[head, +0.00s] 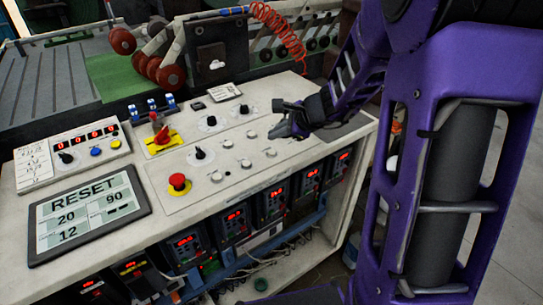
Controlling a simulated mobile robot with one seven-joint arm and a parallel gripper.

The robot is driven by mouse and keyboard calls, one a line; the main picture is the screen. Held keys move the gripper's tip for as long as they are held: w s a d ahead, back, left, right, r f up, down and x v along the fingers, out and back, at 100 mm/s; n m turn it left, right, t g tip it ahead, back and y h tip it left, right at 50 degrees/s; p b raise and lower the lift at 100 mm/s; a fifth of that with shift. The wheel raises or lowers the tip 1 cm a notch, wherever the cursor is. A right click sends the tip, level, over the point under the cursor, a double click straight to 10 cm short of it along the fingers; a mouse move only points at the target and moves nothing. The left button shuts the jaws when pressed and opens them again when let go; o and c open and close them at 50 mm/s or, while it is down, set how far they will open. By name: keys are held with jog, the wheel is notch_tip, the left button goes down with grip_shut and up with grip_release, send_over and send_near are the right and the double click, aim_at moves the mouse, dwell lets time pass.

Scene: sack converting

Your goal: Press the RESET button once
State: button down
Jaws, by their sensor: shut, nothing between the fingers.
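The word RESET shows in large letters at the top of a dark-framed display panel (88,213) on the near left of the console. No separate button with a readable RESET label shows. Several small pale round buttons (246,163) sit in the middle of the console top. A blue button (96,152) and a yellow button (115,144) sit on a box with a red digital readout at the left. My gripper (276,132) is shut and empty. It is low over the right part of the console top, right of the pale buttons; its exact height cannot be told.
A red mushroom button (178,182) on a yellow base stands left of the pale buttons. A red-handled yellow switch (160,138) and black knobs (200,154) rise from the console (150,240). A coiled red hose (280,30) hangs behind. Drives with red readouts line the front.

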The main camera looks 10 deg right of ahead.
jog(key=shift+f+b, duration=0.85)
jog(key=shift+f, duration=0.45)
jog(key=shift+f, duration=0.1)
dwell(1.0)
jog(key=shift+f+b, duration=0.3)
jog(key=shift+b, duration=0.25)
jog(key=shift+f+b, duration=0.45)
dwell(0.4)
dwell(0.4)
jog(key=shift+r+p, duration=0.65)
jog(key=shift+r, duration=0.2)
jog(key=shift+r, duration=0.1)
jog(key=shift+r+p, duration=2)
jog(key=shift+r, duration=0.4)
